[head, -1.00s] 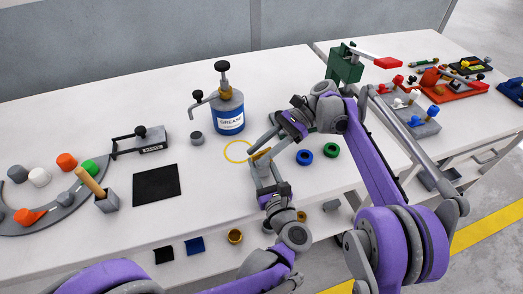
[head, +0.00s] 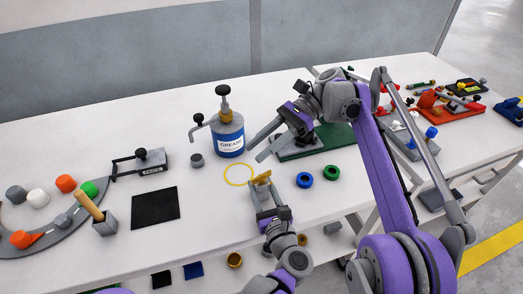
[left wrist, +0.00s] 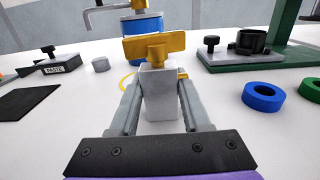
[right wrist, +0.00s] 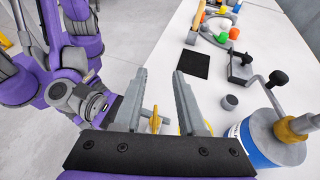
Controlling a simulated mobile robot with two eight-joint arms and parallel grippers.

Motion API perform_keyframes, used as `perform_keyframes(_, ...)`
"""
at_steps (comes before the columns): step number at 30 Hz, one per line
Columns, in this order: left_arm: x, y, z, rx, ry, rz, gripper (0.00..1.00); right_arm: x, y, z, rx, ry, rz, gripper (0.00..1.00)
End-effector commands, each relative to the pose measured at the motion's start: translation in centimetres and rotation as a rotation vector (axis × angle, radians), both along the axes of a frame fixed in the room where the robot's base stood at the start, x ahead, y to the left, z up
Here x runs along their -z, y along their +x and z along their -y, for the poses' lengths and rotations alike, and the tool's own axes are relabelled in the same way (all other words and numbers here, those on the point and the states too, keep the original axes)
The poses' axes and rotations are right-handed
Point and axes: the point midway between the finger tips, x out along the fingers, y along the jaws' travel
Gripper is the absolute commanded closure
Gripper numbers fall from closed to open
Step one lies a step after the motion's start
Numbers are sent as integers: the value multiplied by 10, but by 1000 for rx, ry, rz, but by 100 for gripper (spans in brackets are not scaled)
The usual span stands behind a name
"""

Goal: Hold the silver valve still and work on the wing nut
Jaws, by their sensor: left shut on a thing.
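The silver valve (left wrist: 158,92) stands upright between the fingers of my left gripper (head: 265,202), which is shut on it. It is a square-sided body, with the gold wing nut (left wrist: 155,47) on top. The wing nut also shows in the head view (head: 262,178). My right gripper (head: 255,150) is above and behind the wing nut, apart from it. In the right wrist view its fingers (right wrist: 160,76) are spread and empty. The wing nut (right wrist: 154,120) shows in the gap between them, farther off. The valve is mostly hidden in that view.
A grease can (head: 229,138) stands behind the valve, with a yellow ring (head: 238,174) marked in front of it. Blue (head: 304,180) and green (head: 332,173) rings lie to the right. A green-based fixture (head: 325,138) stands behind my right arm. A black mat (head: 155,207) lies left.

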Motion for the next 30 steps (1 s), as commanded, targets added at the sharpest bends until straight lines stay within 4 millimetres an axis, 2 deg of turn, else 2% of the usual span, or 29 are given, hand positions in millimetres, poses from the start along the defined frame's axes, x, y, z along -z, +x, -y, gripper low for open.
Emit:
perform_keyframes(3, 0, 0, 0, 0, 0, 0, 100, 0, 0, 0, 0, 0, 0, 60)
perform_keyframes(4, 0, 0, 0, 0, 0, 0, 100, 0, 0, 0, 0, 0, 0, 64)
perform_keyframes(10, 0, 0, 0, 0, 0, 0, 100, -4, -2, 1, 31, 23, 48, 100)
perform_keyframes(14, 0, 0, 0, 0, 0, 0, 100, -11, -6, 3, 100, 67, 164, 100)
perform_keyframes(21, 0, 0, 0, 0, 0, 0, 100, -19, -21, 13, 273, 136, 475, 100)
perform_keyframes(30, 0, 0, 0, 0, 0, 0, 100, -10, -52, 37, 476, 118, 873, 100)
